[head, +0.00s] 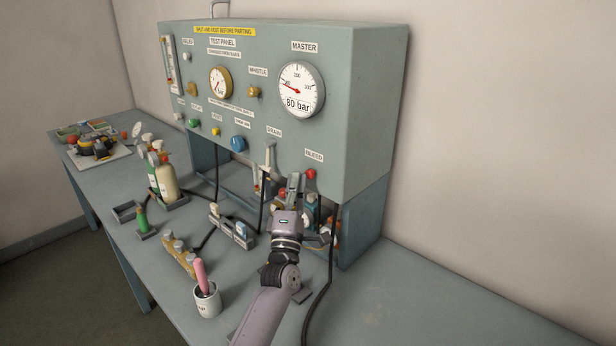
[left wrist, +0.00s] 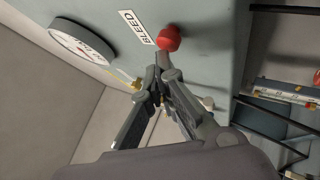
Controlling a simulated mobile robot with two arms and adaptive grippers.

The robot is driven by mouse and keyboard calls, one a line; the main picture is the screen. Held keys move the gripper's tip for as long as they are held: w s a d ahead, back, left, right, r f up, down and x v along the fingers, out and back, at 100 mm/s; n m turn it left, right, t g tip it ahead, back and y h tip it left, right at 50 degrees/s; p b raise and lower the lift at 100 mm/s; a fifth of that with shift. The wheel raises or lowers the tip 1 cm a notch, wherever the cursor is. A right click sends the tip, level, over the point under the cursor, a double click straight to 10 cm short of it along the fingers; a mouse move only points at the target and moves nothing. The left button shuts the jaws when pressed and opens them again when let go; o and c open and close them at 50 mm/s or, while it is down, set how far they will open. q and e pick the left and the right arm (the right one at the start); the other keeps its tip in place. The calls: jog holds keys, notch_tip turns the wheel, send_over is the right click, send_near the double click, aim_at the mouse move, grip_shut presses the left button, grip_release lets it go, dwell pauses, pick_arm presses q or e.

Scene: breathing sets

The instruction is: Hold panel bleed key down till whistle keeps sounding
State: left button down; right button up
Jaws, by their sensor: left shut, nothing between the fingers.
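The red bleed key (head: 311,174) sits low at the right end of the grey-green test panel (head: 350,130), under a BLEED label. In the left wrist view the red key (left wrist: 169,38) sticks out from the panel face. My left gripper (head: 294,180) is shut and empty, its tips just left of the key in the head view. In the left wrist view the gripper (left wrist: 162,66) has its fingertips close to the key; I cannot tell whether they touch. The brass whistle (head: 253,92) is on the panel under its WHISTLE label. My right gripper is not in view.
The master gauge (head: 297,90) displays 80 bar. A drain lever (head: 268,156) hangs left of my gripper. Black hoses, a cup (head: 207,300) with a pink-handled item, and bottles (head: 164,178) stand on the bench. The bench's right front is clear.

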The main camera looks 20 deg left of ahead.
pick_arm(q)
jog(key=shift+w+d+b, duration=0.25)
jog(key=shift+w+b, duration=0.25)
jog(key=shift+w, duration=0.05)
dwell(2.4)
jog(key=shift+s, duration=0.15)
dwell(1.6)
jog(key=shift+s+a+p, duration=0.35)
jog(key=shift+s+p, duration=0.05)
jog(key=shift+s, duration=0.35)
jog(key=shift+s, duration=0.1)
jog(key=s, duration=0.1)
jog(key=s+a+p, duration=0.1)
jog(key=s, duration=0.2)
jog(key=shift+s+a+p, duration=0.3)
jog(key=shift+a+p, duration=0.05)
jog(key=shift+p, duration=0.05)
jog(key=shift+f, duration=0.1)
